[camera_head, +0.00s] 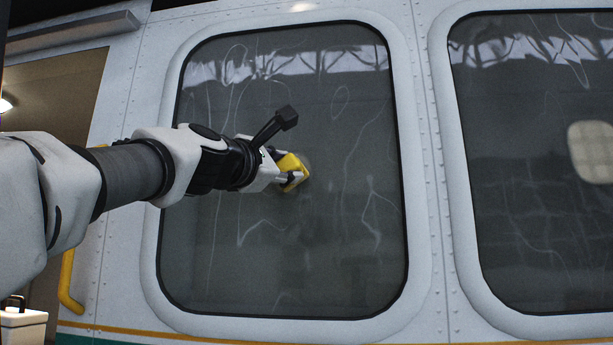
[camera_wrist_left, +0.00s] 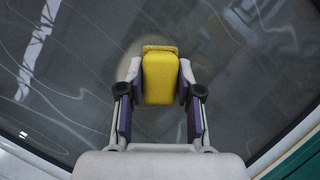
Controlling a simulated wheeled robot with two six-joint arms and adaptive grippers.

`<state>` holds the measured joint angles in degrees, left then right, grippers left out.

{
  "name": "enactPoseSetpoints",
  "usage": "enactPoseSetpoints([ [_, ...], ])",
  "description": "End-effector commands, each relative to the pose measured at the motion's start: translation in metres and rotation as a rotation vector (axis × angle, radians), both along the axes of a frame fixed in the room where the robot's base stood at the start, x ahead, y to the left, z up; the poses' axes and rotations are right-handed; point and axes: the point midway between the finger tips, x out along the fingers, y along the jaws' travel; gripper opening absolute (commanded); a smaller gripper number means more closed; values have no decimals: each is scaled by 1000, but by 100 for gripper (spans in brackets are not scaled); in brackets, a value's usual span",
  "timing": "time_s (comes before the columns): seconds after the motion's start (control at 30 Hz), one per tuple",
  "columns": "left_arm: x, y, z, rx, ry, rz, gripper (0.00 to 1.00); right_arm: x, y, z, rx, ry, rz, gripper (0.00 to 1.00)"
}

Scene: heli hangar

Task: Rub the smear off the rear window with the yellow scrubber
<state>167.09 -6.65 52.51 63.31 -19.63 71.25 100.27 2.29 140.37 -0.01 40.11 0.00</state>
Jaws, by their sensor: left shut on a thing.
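My left gripper (camera_head: 287,178) reaches in from the left and is shut on the yellow scrubber (camera_head: 293,165). The left wrist view shows the scrubber (camera_wrist_left: 160,78) between both fingers (camera_wrist_left: 161,92). Its far face is at or very close to the dark glass of the left window (camera_head: 330,250); I cannot tell if it presses. A small pale smear (camera_head: 305,160) shows at the scrubber's edge. Its pale rim (camera_wrist_left: 132,70) also shows beside the scrubber in the left wrist view; the rest is hidden behind the scrubber. My right gripper is not in view.
A second window (camera_head: 520,230) to the right has a pale squarish patch (camera_head: 592,150). Thin pale streaks or reflections cross both panes. A yellow handle (camera_head: 68,285) is by the opening at left, and a white box (camera_head: 22,325) is at lower left.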

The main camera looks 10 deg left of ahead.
Motion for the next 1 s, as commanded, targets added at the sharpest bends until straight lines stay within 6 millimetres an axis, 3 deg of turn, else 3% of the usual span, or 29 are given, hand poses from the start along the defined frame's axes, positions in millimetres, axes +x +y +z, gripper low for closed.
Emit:
enactPoseSetpoints([
  [1.0, -1, 74, 2, 0, 1, 1, 7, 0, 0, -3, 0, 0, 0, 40],
])
